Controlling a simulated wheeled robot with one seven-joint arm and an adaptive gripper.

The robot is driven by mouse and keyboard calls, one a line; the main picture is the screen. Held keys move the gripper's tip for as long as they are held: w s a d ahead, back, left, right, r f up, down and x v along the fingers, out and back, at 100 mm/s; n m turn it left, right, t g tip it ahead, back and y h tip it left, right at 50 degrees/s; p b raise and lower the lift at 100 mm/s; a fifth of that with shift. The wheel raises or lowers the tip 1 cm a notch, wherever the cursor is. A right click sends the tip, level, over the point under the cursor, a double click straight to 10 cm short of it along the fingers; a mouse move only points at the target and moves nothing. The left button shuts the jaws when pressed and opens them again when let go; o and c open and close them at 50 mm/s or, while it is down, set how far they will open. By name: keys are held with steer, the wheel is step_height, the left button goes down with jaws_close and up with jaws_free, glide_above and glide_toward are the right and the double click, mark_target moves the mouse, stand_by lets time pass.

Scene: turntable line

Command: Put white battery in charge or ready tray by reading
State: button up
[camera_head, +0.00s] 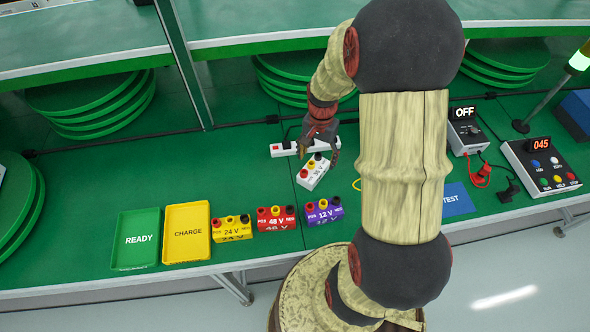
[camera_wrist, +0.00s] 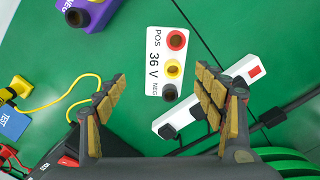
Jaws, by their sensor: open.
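The white battery (camera_head: 313,174) stands on the green bench behind the coloured batteries. The green READY tray (camera_head: 135,261) and yellow CHARGE tray (camera_head: 186,253) lie empty at front left. The meter (camera_head: 466,132) reads OFF. The blue TEST pad (camera_head: 457,199) looks empty, partly hidden by my arm.
Yellow 24 V (camera_head: 232,228), red 48 V (camera_head: 277,218) and purple 12 V (camera_head: 324,212) batteries stand in a row between the trays and my arm. A white power strip (camera_head: 283,149) lies near my gripper. A button box (camera_head: 541,166) showing 045 stands at right.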

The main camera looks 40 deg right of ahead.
mark_target(314, 164)
steer(key=shift+w, duration=0.25)
steer(key=shift+d+m, duration=0.1)
steer(key=shift+m, duration=0.4)
steer(key=shift+w+a+f+b, duration=0.15)
steer(key=shift+f+b, duration=0.7)
steer(key=shift+f, duration=1.1)
steer(key=shift+s+a+f+b, duration=0.15)
steer(key=shift+f+b, duration=0.7)
steer(key=shift+f, duration=1.05)
steer(key=shift+w, duration=0.1)
steer(key=c, duration=0.3)
steer(key=c, duration=1.5)
steer(key=shift+r, duration=0.1)
jaws_close()
